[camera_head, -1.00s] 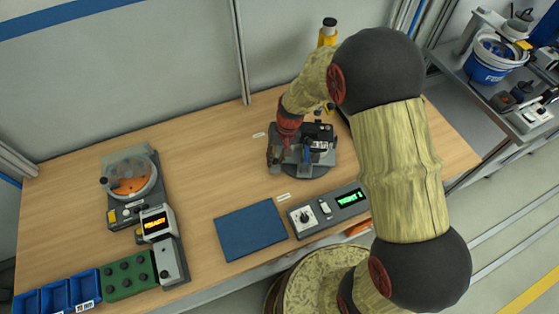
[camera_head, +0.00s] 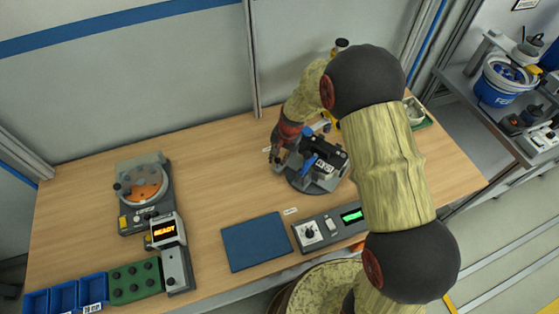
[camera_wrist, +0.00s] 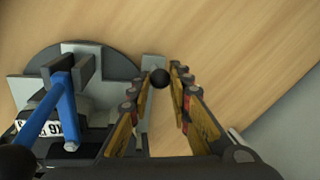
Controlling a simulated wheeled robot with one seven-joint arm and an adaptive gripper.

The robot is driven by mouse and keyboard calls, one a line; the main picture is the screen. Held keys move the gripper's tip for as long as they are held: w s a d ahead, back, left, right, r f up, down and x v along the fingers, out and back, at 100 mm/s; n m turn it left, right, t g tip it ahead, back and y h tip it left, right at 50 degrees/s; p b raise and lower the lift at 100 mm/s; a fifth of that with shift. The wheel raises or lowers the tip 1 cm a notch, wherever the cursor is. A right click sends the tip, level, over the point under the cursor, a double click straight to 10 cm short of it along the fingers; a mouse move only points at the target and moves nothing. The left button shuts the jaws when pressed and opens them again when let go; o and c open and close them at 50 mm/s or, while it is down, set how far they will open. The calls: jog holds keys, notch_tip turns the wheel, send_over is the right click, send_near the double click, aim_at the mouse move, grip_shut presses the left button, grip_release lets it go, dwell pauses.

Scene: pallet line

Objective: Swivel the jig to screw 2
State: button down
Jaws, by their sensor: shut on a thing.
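The jig (camera_head: 302,180) is a grey round swivel base with a dark block and a blue lever clamp on it, standing on the right half of the bench in the head view. In the wrist view its grey disc (camera_wrist: 30,60) and blue lever (camera_wrist: 50,112) fill the left side. My gripper (camera_head: 276,155) is at the jig's left edge in the head view. In the wrist view my gripper (camera_wrist: 168,80) is shut on a small black ball knob (camera_wrist: 159,78) at the jig's edge. Screw 2 cannot be made out.
A blue mat (camera_head: 254,242) and a grey control box (camera_head: 328,230) with a green display lie in front of the jig. At the left are a screw feeder (camera_head: 143,190), a unit reading READY (camera_head: 165,232), and blue bins (camera_head: 64,296). The middle of the bench (camera_head: 220,170) is clear.

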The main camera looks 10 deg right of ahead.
jog(key=shift+w+d+r+m+p, duration=0.1)
jog(key=shift+w+d+m+p, duration=0.1)
jog(key=shift+w+m+p, duration=0.5)
jog(key=shift+w+d+m+p, duration=0.25)
jog(key=shift+w+m, duration=0.55)
jog(key=shift+w, duration=0.25)
jog(key=shift+w+d+m+t+h+p, duration=0.2)
jog(key=shift+w+d+m+p, duration=0.15)
jog(key=shift+w+m, duration=0.25)
jog(key=shift+w+d+m+t+h+p, duration=0.2)
jog(key=shift+w+m+p, duration=0.1)
jog(key=shift+w+m, duration=0.25)
jog(key=shift+w, duration=0.15)
jog(key=c, duration=1.6)
grip_release()
jog(key=r, duration=0.3)
jog(key=s+r, duration=0.1)
jog(key=r, duration=0.3)
jog(key=s+d+r, duration=0.1)
jog(key=r, duration=0.3)
jog(key=shift+d+r, duration=0.1)
jog(key=shift+r, duration=0.15)
